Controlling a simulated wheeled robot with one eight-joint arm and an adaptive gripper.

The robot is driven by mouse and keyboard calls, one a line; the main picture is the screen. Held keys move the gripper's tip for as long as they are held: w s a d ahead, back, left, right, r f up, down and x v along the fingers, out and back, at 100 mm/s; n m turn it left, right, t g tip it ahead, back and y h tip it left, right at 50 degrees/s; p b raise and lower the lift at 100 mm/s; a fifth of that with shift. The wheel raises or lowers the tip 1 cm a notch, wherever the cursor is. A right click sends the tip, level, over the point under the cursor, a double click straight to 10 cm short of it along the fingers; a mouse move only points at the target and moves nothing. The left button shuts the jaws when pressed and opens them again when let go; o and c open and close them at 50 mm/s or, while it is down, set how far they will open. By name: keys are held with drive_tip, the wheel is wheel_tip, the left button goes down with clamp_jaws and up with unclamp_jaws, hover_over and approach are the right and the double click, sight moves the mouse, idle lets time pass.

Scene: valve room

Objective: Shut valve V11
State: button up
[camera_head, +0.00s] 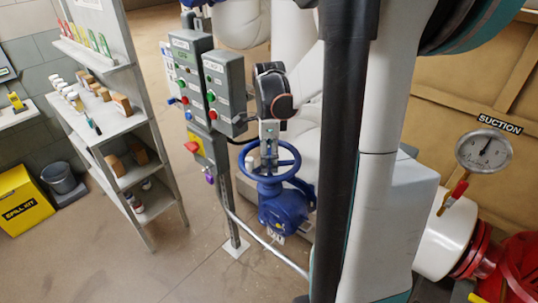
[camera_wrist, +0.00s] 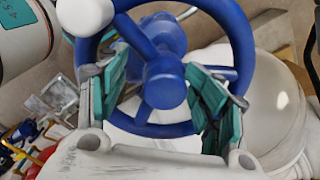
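A blue valve (camera_head: 283,208) with a round blue handwheel (camera_head: 262,176) stands in the middle of the head view. A small tag hangs low on its body, too small to read. My gripper (camera_head: 269,152) points down at the wheel from above. In the wrist view, the handwheel (camera_wrist: 240,50) fills the upper middle, with its hub between my fingers. My gripper (camera_wrist: 158,68) is open, its two teal-padded fingers apart on either side of the hub. The fingertips reach the wheel's opening; I cannot tell whether they touch the rim or spokes.
Grey control boxes (camera_head: 220,85) on a post stand just left of the wheel. A shelf rack (camera_head: 110,125) and a yellow spill kit box (camera_head: 22,200) are farther left. A suction gauge (camera_head: 484,151) and red-and-white piping are at right. Floor between rack and post is clear.

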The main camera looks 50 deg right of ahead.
drive_tip(key=shift+w+d+r, duration=0.15)
drive_tip(key=shift+d+r, duration=0.1)
drive_tip(key=shift+d, duration=0.1)
drive_tip(key=shift+d+r+p, duration=0.1)
drive_tip(key=shift+r+p, duration=0.4)
drive_tip(key=shift+r, duration=0.1)
drive_tip(key=shift+a+r+p, duration=0.2)
drive_tip(key=shift+r+p, duration=1.65)
drive_tip(key=shift+r, duration=0.65)
wheel_tip(320, 180, up, 6)
drive_tip(key=p, duration=0.4)
